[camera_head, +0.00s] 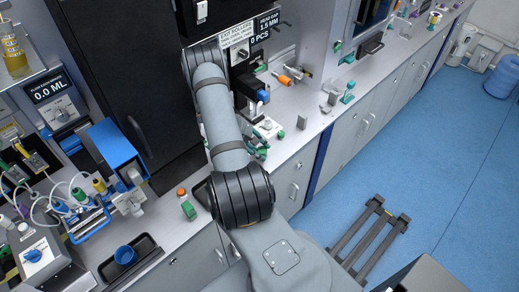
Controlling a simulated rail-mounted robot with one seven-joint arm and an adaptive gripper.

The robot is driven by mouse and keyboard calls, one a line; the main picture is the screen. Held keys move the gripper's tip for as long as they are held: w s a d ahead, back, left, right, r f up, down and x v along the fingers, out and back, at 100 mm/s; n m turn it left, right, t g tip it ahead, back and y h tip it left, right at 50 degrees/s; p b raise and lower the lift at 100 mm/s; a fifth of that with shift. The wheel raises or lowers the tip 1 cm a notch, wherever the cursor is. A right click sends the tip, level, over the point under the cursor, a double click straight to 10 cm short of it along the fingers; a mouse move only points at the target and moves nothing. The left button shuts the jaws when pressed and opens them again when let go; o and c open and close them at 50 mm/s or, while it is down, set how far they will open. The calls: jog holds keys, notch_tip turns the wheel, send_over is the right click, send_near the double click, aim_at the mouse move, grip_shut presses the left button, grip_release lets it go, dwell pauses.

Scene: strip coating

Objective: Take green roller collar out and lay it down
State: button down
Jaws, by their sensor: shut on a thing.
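My arm rises from the bottom middle and reaches up to the exit roller area below the sign (238,35). My gripper is not clearly visible; the arm's far end is hidden behind its own forearm and dark machine parts. Several small green parts (260,150) sit close to the right of the forearm, too small and crowded to tell which is the green roller collar. A separate green piece (188,209) lies on the counter left of my elbow, with a small orange-topped piece beside it.
A dark roller unit with a blue part (262,95) stands right of the forearm. Orange-handled and green items sit on the counter (315,115) further right. A tall black cabinet (135,85) and a blue frame (115,145) stand left. A black tray with a blue cup (126,255) is lower left.

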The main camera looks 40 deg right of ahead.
jog(key=shift+f, duration=0.15)
jog(key=shift+f+b, duration=0.55)
jog(key=shift+b, duration=0.15)
jog(key=c, duration=1.3)
grip_release()
jog(key=shift+o, duration=0.5)
notch_tip(320, 180, up, 10)
jog(key=shift+r, duration=0.1)
